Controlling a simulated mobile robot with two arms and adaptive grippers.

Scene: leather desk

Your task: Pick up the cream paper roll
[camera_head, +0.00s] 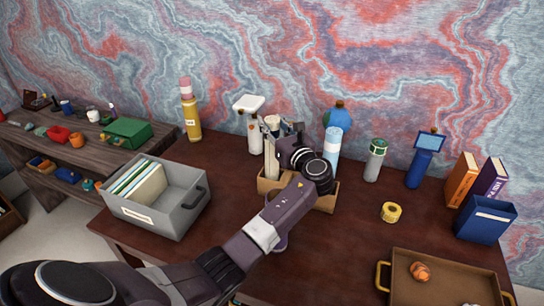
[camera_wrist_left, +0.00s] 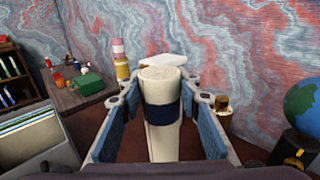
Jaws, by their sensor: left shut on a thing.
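The cream paper roll (camera_wrist_left: 162,140) stands upright between the blue-padded fingers of my left gripper (camera_wrist_left: 160,118) in the left wrist view, with a dark blue band around it. In the head view the roll (camera_head: 271,160) shows partly beside my left gripper (camera_head: 278,132), over a wooden box (camera_head: 326,203) at the back of the desk. My left gripper is shut on the roll. My gripper and forearm hide part of the roll and the box, so I cannot tell whether the roll's lower end is still inside the box. My right gripper is not in view.
A light blue bottle (camera_head: 332,144), a grey bottle (camera_head: 375,160) and a blue stand (camera_head: 421,165) are to the right. A grey file bin (camera_head: 178,215) stands left. A yellow tape roll (camera_head: 391,212) and brown tray (camera_head: 440,265) lie front right. The desk between them is clear.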

